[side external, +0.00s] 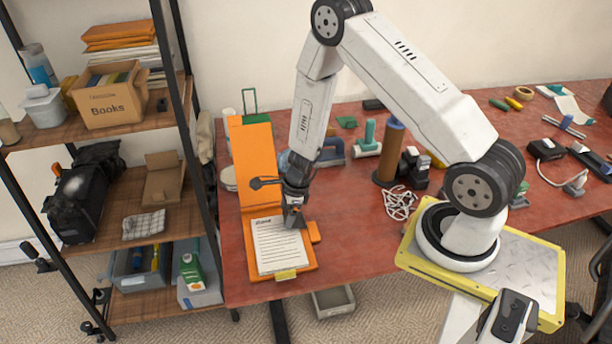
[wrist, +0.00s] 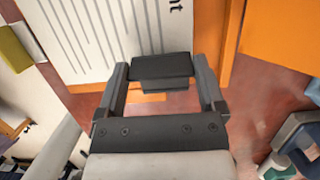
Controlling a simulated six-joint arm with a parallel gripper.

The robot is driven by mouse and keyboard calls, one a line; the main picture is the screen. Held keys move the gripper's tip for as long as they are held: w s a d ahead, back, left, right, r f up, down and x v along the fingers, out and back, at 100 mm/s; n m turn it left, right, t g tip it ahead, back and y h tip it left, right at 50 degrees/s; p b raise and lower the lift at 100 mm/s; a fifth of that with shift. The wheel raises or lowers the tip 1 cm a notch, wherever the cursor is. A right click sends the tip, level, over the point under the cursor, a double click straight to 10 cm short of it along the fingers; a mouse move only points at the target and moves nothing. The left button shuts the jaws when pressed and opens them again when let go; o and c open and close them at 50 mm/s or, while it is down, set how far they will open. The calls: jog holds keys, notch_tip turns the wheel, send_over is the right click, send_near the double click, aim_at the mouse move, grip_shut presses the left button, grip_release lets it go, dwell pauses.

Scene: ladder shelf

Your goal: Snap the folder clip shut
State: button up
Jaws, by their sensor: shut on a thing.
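The orange folder (side external: 253,267) lies open on the red table's left end, its cover (side external: 255,165) laid back away from the front. A printed white sheet (side external: 278,247) lies on its near panel and fills the top of the wrist view (wrist: 95,35). My gripper (side external: 294,214) points down at the sheet's right edge. In the wrist view its fingers (wrist: 160,73) are shut on a dark grey block, seemingly the folder clip (wrist: 160,66), which overlaps the sheet's edge. The fingers partly hide the clip from the side, and I cannot tell whether it is latched.
A yellow tab (side external: 285,275) sits at the folder's front edge, and an orange tab (side external: 314,232) sticks out at its right. White cable (side external: 400,203) and a brown cylinder (side external: 388,155) stand to the right. A loaded shelf (side external: 130,215) is close on the left.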

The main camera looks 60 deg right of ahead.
jog(key=o, duration=1)
jog(key=shift+c, duration=0.2)
jog(key=shift+r, duration=0.1)
jog(key=v, duration=0.7)
jog(key=shift+r, duration=0.35)
jog(key=shift+d, duration=0.1)
